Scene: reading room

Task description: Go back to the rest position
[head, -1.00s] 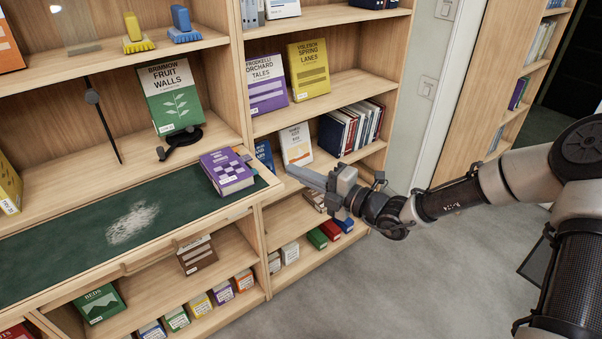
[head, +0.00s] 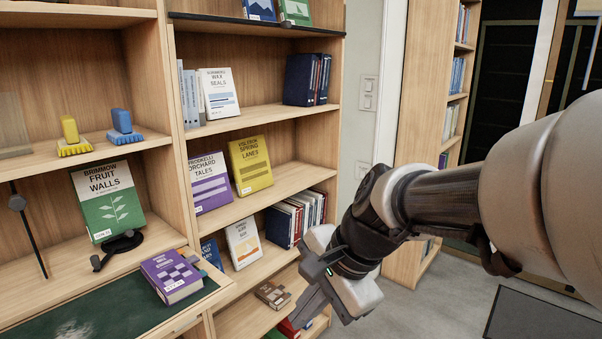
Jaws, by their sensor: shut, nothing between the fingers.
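My gripper (head: 312,303) is in the lower middle of the head view, at the end of my arm, which reaches in from the right. It points down and to the left, in front of the lower shelves of the right-hand bookcase bay. Its fingers are shut with nothing held. It hides part of the lower shelves and the books there.
A purple book (head: 171,277) lies on the green-topped ledge (head: 75,318) at lower left. A green and white book (head: 108,203) leans on a black stand. Shelves with several books stand close behind my gripper. Grey floor (head: 430,285) is open to the right, with a dark mat (head: 540,318).

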